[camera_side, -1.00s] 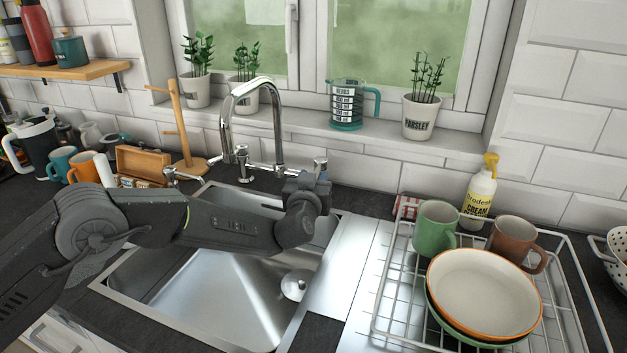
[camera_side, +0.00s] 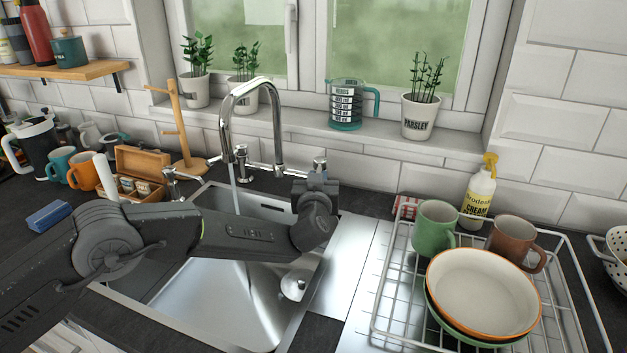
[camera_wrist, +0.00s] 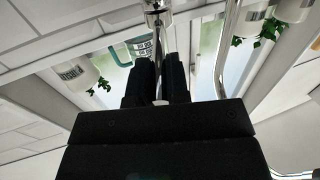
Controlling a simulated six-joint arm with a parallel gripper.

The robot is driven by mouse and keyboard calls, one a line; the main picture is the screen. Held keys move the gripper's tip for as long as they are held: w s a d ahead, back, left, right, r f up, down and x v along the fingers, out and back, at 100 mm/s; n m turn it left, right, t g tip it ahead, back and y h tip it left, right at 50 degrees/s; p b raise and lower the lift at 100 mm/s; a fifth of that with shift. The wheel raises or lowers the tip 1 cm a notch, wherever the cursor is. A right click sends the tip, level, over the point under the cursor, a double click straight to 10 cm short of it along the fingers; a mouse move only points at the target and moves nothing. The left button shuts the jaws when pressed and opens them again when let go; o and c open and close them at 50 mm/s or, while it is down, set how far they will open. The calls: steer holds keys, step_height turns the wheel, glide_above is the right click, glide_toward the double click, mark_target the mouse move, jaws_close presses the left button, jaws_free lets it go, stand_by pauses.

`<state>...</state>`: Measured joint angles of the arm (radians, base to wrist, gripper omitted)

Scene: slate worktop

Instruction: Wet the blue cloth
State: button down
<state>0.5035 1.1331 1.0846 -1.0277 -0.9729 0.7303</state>
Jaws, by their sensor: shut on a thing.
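A blue folded block, which looks like the blue cloth (camera_side: 48,216), lies on the dark worktop at the far left, well away from my gripper. The chrome tap (camera_side: 226,112) stands behind the sink (camera_side: 215,300), and a thin stream of water (camera_side: 235,197) runs from its spout into the sink. My gripper (camera_side: 318,178) is at the tap's right-hand handle (camera_side: 320,163) and shut on it. In the wrist view the two dark fingers (camera_wrist: 158,88) close around a narrow piece; most of the handle is hidden.
A dish rack (camera_side: 385,318) with mugs and stacked bowls stands right of the sink. Orange (camera_side: 84,176) and teal mugs and a wooden box (camera_side: 142,162) stand at the left. Potted herbs (camera_side: 420,118) line the sill. My arm crosses over the sink.

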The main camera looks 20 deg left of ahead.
steer(key=shift+w+d+r+n+g+y, duration=0.15)
steer(key=shift+d+n+g+y, duration=0.15)
steer(key=shift+d+n+y, duration=0.25)
steer(key=shift+a+y, duration=0.1)
steer(key=shift+y, duration=0.25)
steer(key=c, duration=1.1)
jaws_free()
steer(key=s+d+r, duration=0.1)
steer(key=s+r, duration=0.3)
steer(key=r, duration=0.2)
steer(key=shift+s+d+r, duration=0.35)
steer(key=shift+d+r, duration=0.05)
